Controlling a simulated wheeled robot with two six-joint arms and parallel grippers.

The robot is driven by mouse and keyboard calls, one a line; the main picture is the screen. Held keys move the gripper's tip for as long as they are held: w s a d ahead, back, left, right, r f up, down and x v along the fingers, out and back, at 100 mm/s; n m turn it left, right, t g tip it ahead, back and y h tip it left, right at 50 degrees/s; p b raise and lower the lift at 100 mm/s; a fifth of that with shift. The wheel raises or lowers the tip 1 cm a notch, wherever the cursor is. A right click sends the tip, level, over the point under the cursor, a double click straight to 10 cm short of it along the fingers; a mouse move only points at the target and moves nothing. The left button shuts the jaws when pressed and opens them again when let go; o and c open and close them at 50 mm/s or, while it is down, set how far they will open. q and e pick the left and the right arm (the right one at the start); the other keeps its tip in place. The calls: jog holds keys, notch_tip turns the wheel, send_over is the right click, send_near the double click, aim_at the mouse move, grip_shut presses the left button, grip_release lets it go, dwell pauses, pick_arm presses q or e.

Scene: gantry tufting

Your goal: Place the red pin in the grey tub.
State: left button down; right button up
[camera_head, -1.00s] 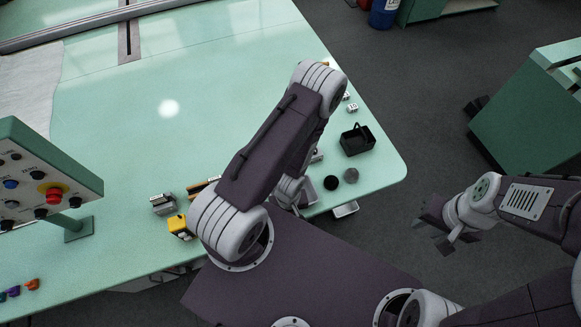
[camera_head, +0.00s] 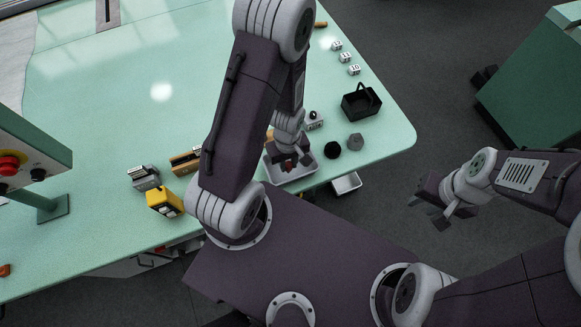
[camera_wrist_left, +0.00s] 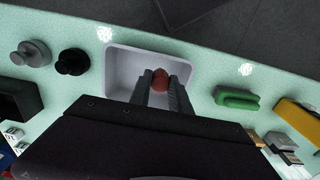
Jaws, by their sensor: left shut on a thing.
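The red pin (camera_wrist_left: 160,79) is between the fingertips of my left gripper (camera_wrist_left: 159,84), which is shut on it. In the head view the red pin (camera_head: 287,165) and left gripper (camera_head: 289,162) show small below my arm. The grey tub (camera_wrist_left: 122,70) is a pale rectangular open container on the table; it also shows in the head view (camera_head: 307,168). The pin is over the tub's opening; I cannot tell its exact height. The gripper body hides the tub's near side in the wrist view. My right gripper (camera_head: 437,207) is open and empty, off the table to the right.
A black basket (camera_head: 360,104), a black knob-like piece (camera_head: 332,149) and a grey one (camera_head: 355,141) stand right of the tub. A green piece (camera_wrist_left: 237,99) lies on its other side. A yellow block (camera_head: 164,201) and a control box (camera_head: 32,155) are further left. The table's edge is close.

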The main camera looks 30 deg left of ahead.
pick_arm(q)
jog(key=w+f+b, duration=0.1)
jog(key=f, duration=0.1)
jog(key=w+a+f+b, duration=0.1)
jog(key=f+b, duration=0.1)
jog(key=w+f+b, duration=0.1)
jog(key=f+b, duration=0.1)
jog(key=shift+w+a+f, duration=0.15)
jog(key=shift+w+f, duration=0.25)
jog(key=shift+w+r, duration=0.15)
jog(key=shift+r, duration=0.05)
jog(key=c, duration=1.6)
grip_release()
jog(key=shift+f, duration=0.15)
jog(key=o, duration=0.4)
